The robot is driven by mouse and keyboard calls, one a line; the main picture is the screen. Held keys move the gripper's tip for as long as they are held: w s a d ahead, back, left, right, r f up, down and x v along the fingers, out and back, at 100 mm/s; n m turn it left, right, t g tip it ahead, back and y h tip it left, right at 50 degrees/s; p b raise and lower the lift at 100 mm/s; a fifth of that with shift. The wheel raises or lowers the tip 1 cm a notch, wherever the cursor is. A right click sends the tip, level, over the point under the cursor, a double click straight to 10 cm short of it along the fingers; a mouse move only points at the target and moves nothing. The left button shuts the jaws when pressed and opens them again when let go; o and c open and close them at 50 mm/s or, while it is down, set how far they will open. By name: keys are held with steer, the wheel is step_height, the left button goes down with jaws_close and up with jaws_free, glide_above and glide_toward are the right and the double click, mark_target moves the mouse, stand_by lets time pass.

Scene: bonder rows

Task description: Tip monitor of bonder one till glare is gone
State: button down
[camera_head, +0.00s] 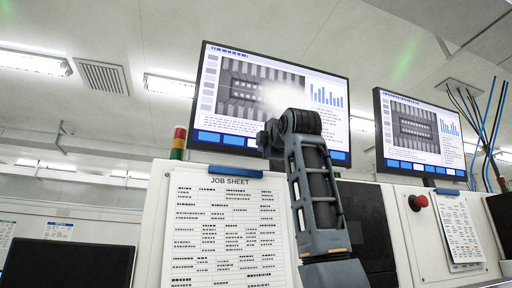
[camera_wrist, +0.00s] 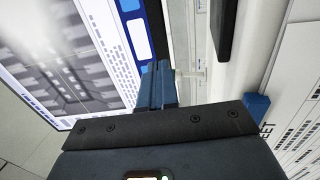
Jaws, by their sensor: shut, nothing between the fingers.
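A monitor (camera_head: 225,85) with a dark frame stands above a white machine panel in the head view. A hazy white glare patch (camera_head: 275,95) lies on the middle of its screen. The same monitor fills the upper left of the wrist view (camera_wrist: 75,70), its picture washed out at the top left corner. My gripper (camera_wrist: 163,78) is shut and empty, its narrow fingers reaching toward the monitor's lower edge; whether they touch it I cannot tell. In the head view my arm covers the screen's lower middle, and the fingertips are not clear there.
A second monitor (camera_head: 410,130) stands to the right, without a visible glare patch. A job sheet (camera_head: 225,230) hangs below the first monitor. A red button (camera_head: 418,202), a signal light (camera_head: 179,142) and loose cables (camera_head: 485,130) are nearby.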

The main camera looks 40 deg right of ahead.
mark_target(253, 152)
steer(key=p+x, duration=0.2)
steer(key=x, duration=0.5)
steer(key=shift+w+p, duration=0.15)
steer(key=shift+p, duration=0.25)
